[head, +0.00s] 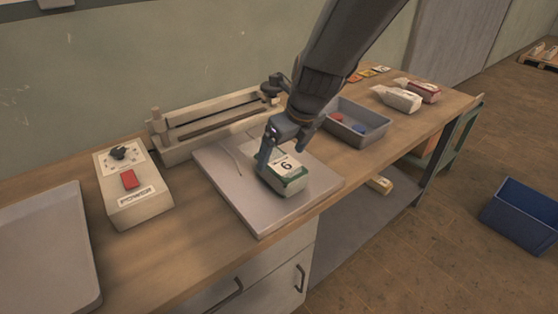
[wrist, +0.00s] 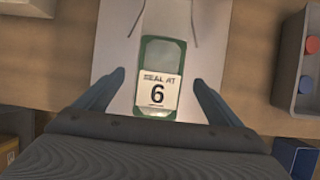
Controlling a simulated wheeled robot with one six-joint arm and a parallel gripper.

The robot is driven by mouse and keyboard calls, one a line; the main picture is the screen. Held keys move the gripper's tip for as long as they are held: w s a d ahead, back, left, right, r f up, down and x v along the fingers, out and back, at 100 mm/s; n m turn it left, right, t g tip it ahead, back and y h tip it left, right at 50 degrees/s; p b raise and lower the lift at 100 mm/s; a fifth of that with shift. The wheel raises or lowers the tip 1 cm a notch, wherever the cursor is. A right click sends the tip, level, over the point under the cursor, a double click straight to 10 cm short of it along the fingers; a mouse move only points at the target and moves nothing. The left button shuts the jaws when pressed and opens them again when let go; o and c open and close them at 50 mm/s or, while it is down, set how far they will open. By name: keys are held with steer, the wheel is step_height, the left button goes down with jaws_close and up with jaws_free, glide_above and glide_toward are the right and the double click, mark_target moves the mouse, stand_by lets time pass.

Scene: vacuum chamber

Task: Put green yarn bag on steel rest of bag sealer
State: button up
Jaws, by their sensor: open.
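The green yarn bag (head: 282,174) lies on the flat steel rest (head: 232,192) in front of the bag sealer (head: 215,122). It carries a white label reading "SEAL AT 6". In the wrist view the bag (wrist: 163,62) lies flat between my finger tips, with a gap on each side. The steel rest (wrist: 205,50) shows around it. My gripper (head: 275,150) is over the bag in the head view. In the wrist view my gripper (wrist: 157,80) is open, one finger on each side of the bag, apart from it.
A power box (head: 130,180) with a red switch and a dial stands left of the rest. A grey tray (head: 45,245) lies at far left. A grey bin (head: 357,125) holds red and blue items at right. Other bags (head: 397,98) lie beyond. A blue crate (head: 522,215) stands on the floor.

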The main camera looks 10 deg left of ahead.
steer(key=v, duration=0.6)
steer(key=shift+d+r, duration=0.15)
steer(key=shift+r, duration=0.15)
steer(key=s+d+f+n+h, duration=0.1)
steer(key=s+d+n, duration=0.3)
steer(key=d+n, duration=0.4)
steer(key=s+d+f+n+g+h, duration=0.1)
steer(key=s+d+f+n, duration=0.3)
steer(key=d+n, duration=0.5)
steer(key=s+d+f+n+g+h, duration=0.1)
steer(key=s+d+f+n, duration=0.2)
steer(key=d+n, duration=0.6)
steer(key=s+d, duration=0.2)
steer(key=d, duration=0.1)
steer(key=shift+f, duration=0.15)
